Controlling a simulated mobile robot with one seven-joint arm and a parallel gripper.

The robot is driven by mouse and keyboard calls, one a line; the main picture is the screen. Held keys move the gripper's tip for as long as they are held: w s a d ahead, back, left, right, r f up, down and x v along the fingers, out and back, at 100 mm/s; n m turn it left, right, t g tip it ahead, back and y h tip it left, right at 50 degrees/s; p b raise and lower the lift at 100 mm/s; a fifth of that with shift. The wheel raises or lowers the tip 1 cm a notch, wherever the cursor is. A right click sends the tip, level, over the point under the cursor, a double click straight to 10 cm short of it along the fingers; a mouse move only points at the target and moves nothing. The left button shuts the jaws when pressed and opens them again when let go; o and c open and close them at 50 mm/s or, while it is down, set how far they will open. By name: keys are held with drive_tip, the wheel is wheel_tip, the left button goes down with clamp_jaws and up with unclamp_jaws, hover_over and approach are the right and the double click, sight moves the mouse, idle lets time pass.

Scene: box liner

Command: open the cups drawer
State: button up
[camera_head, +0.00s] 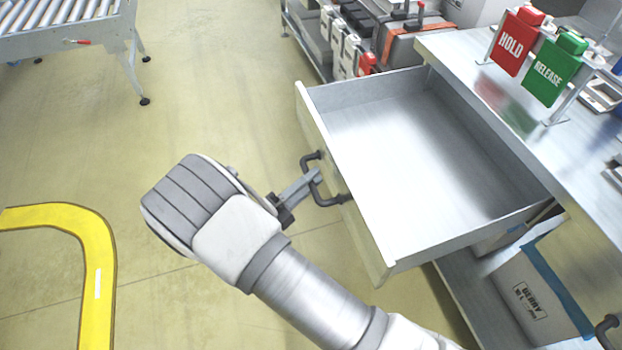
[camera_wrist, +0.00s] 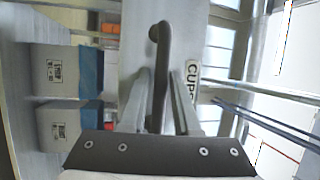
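The cups drawer (camera_head: 400,145) is pulled far out from the bench, and its inside is empty. Its dark bar handle (camera_head: 328,198) is on the front panel. The handle (camera_wrist: 163,45) and the partly covered "CUPS" label (camera_wrist: 192,75) show in the wrist view. My gripper (camera_head: 312,180) is at the handle, coming from the floor side. In the wrist view my gripper (camera_wrist: 160,90) has one finger close on each side of the handle bar, shut on it. The contact itself is partly hidden.
The bench top (camera_head: 480,70) carries a red HOLD sign (camera_head: 511,45) and a green RELEASE sign (camera_head: 553,70). A labelled box (camera_head: 530,295) sits on the shelf below. A roller conveyor (camera_head: 65,30) stands at the upper left. The floor left of the drawer is clear.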

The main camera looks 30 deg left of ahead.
drive_tip(key=shift+o, duration=1.1)
drive_tip(key=shift+s, duration=0.1)
drive_tip(key=v, duration=1.7)
drive_tip(key=shift+a, duration=0.1)
